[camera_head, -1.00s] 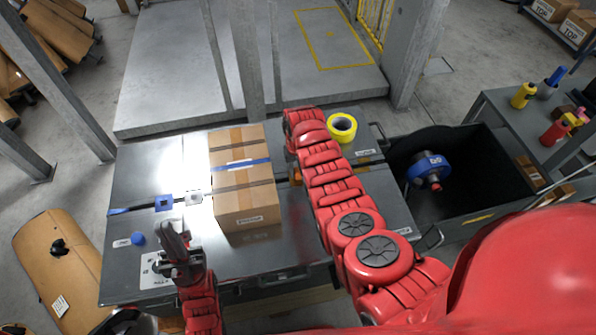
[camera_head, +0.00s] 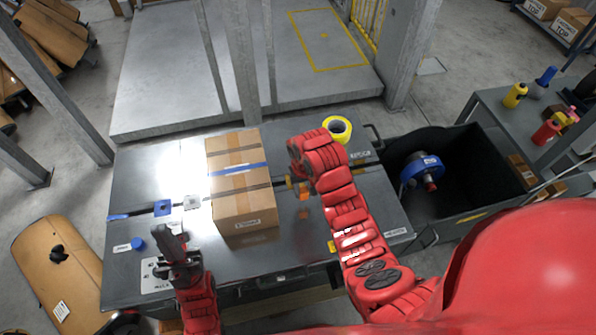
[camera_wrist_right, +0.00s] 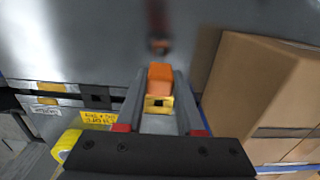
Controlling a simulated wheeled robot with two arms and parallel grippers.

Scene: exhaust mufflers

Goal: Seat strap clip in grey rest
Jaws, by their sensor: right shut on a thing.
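My right gripper (camera_wrist_right: 160,88) is shut on a small orange block with a yellow end (camera_wrist_right: 160,76), which I take to be the strap clip. In the head view the orange piece (camera_head: 305,191) is just right of the carton, over the dark tabletop; whether it touches the top is unclear. A light grey square rest (camera_head: 193,202) lies left of the carton, beside a blue square piece (camera_head: 163,208) on the strap line. My left gripper (camera_head: 173,245) hangs over the table's front left; its opening is unclear. A dark square block (camera_wrist_right: 95,97) sits on the strap line in the wrist view.
The taped carton (camera_head: 242,180) stands close to my right gripper. A yellow tape roll (camera_head: 337,129) lies at the back right. A black bin (camera_head: 455,205) with a blue reel (camera_head: 421,172) stands right of the table.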

